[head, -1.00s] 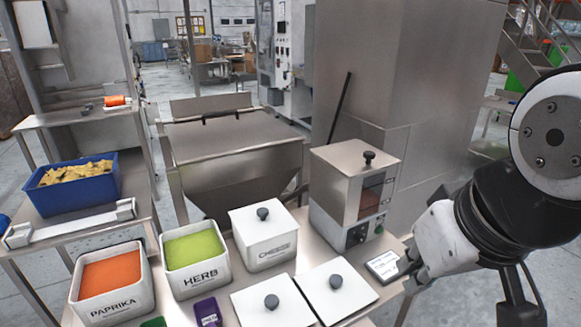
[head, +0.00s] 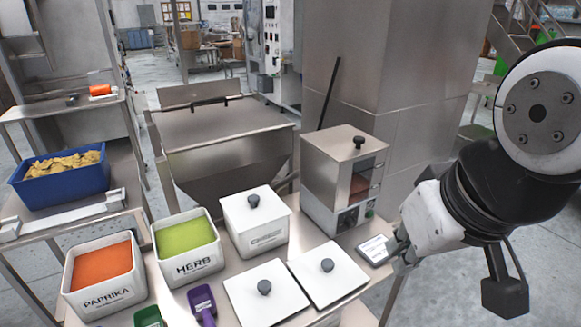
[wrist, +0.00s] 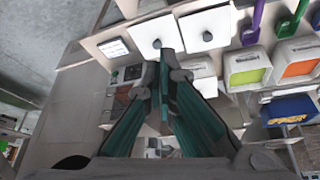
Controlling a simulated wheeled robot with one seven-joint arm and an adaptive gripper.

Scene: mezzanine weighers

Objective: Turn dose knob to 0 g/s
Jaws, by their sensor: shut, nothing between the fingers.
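The dose knob (head: 347,220) appears as a small dark dial low on the front panel of the steel dispenser (head: 322,190) in the head view. Its pointer setting is too small to read. The panel (wrist: 128,74) also shows, tilted, left of the fingers in the wrist view. My gripper (head: 392,252) is to the right of the knob and apart from it, beside the small display. In the wrist view my gripper (wrist: 164,55) is shut and empty, its teal fingers meeting at the tips.
A small display (head: 375,250) lies on the table just left of my gripper. Lidded white bins (head: 265,305), a cheese bin (head: 257,232), a herb tub (head: 190,265) and a paprika tub (head: 103,290) crowd the table front. A steel column (head: 400,90) stands behind the dispenser.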

